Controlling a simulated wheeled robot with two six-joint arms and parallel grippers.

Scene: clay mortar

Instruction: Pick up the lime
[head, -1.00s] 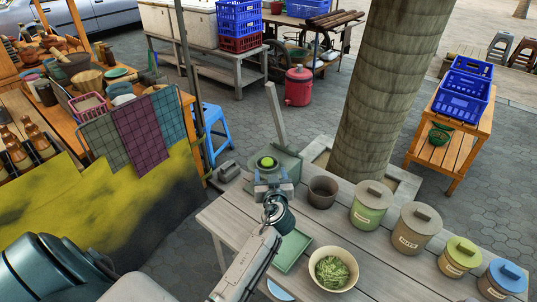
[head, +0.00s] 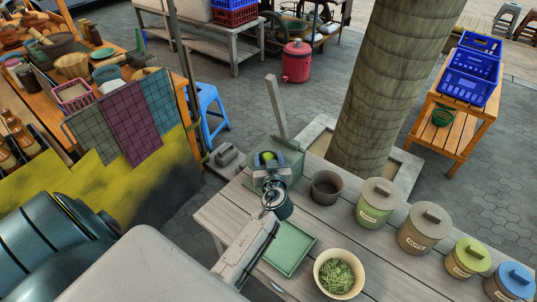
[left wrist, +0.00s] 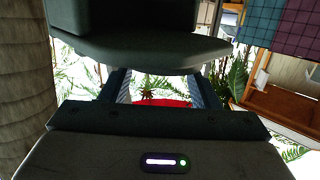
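The lime (head: 267,156) is small and bright green. In the head view it sits at a dull green block with an upright lever (head: 290,163), near the table's far left corner. My left gripper (head: 270,171) is right in front of the lime, with its fingers apart and pointing away from me. I cannot tell whether the fingers touch the lime. In the left wrist view the two fingers (left wrist: 160,88) stand apart, with a dark green shape above them. The lime does not show there. My right gripper is not in view.
The plank table (head: 335,236) holds a brown pot (head: 327,186), a green tray (head: 288,248), a bowl of shredded greens (head: 339,274) and several lidded canisters. A thick trunk (head: 386,90) rises just behind it. A cloth-hung stall (head: 130,120) stands left.

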